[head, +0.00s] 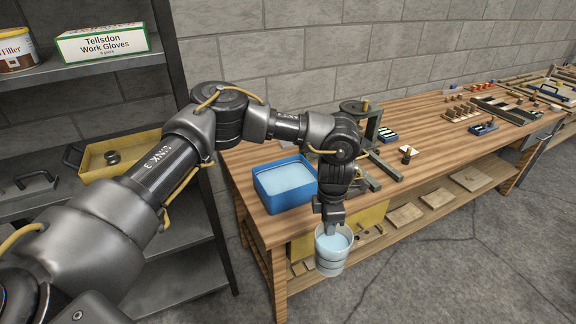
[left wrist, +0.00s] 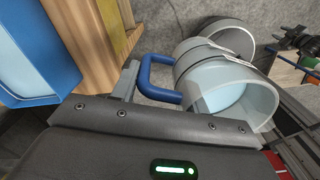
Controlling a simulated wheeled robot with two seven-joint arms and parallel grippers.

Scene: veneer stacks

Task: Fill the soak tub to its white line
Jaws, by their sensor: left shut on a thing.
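The soak tub (head: 262,193) is a blue rectangular tub on the left end of the workbench, with pale blue liquid inside. I cannot make out its white line. My left gripper (head: 331,229) is shut on a pale jug (head: 331,265) with pale blue liquid in it, roughly upright in front of the bench edge, to the right of and nearer than the tub. In the left wrist view the jug (left wrist: 189,68) shows its blue handle (left wrist: 146,76) at my left gripper (left wrist: 130,80). The tub's blue wall (left wrist: 50,40) is at the left there. My right gripper is not identifiable.
A metal stand (head: 372,130) is on the workbench (head: 440,140) behind my wrist. Small tools and wooden pieces lie farther right. A dark shelf rack (head: 190,240) with a yellow tray (head: 95,165) stands at the left. A yellow bin (head: 372,215) sits under the bench.

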